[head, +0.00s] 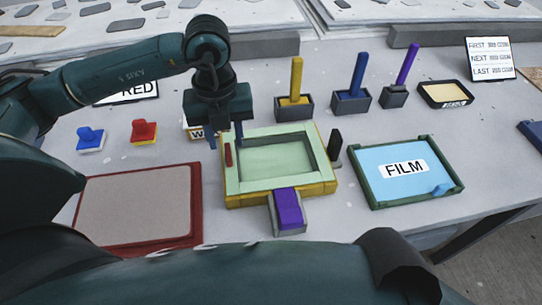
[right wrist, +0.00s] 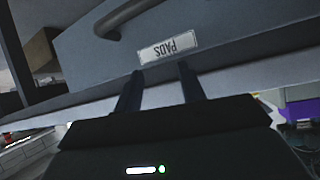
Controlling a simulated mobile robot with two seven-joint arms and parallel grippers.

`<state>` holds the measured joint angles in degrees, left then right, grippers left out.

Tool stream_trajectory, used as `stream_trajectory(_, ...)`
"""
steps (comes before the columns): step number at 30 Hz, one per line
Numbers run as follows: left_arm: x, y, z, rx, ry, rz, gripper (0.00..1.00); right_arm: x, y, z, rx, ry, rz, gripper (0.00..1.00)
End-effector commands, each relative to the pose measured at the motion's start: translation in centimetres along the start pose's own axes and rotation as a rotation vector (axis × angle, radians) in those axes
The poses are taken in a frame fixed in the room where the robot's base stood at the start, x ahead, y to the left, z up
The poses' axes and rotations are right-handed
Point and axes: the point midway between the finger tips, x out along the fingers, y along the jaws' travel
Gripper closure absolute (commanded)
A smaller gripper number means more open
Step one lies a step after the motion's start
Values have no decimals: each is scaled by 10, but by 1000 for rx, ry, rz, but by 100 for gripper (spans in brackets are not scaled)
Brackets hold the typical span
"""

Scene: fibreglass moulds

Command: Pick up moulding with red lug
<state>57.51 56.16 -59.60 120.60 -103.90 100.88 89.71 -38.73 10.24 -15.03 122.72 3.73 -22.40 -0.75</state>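The pale green moulding (head: 275,181) is a rectangular frame with a recessed middle, seated in a yellow mould (head: 328,188) at the centre of the table. Its red lug (head: 228,155) stands out on its left side. My left gripper (head: 225,143) points down over the moulding's back left corner, with its fingers apart and the lug just below and between them. I cannot tell whether the fingers touch the moulding.
A purple-topped block (head: 289,208) stands against the mould's front, and a black piece (head: 335,145) at its right. A red-rimmed tray (head: 196,205) lies left, a blue "FILM" tray (head: 400,190) right. Coloured-handled tools stand behind. Red (head: 144,131) and blue (head: 90,138) stamp-like pieces sit left.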

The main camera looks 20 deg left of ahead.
Motion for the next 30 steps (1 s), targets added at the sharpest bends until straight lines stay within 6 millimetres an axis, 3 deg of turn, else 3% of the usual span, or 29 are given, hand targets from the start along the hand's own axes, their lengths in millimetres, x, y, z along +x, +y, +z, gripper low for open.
stream_trajectory(6,27,1,0,0,2,0,64,-1,0,-1,-5,-4,2,60)
stream_trajectory(14,30,0,1,0,0,-2,64,-1,0,0,-5,-5,2,60)
stream_trajectory(27,29,0,1,1,0,-2,100,0,0,0,-5,-4,1,60)
stream_trajectory(30,29,0,1,1,0,-2,100,0,0,0,-5,-4,0,60)
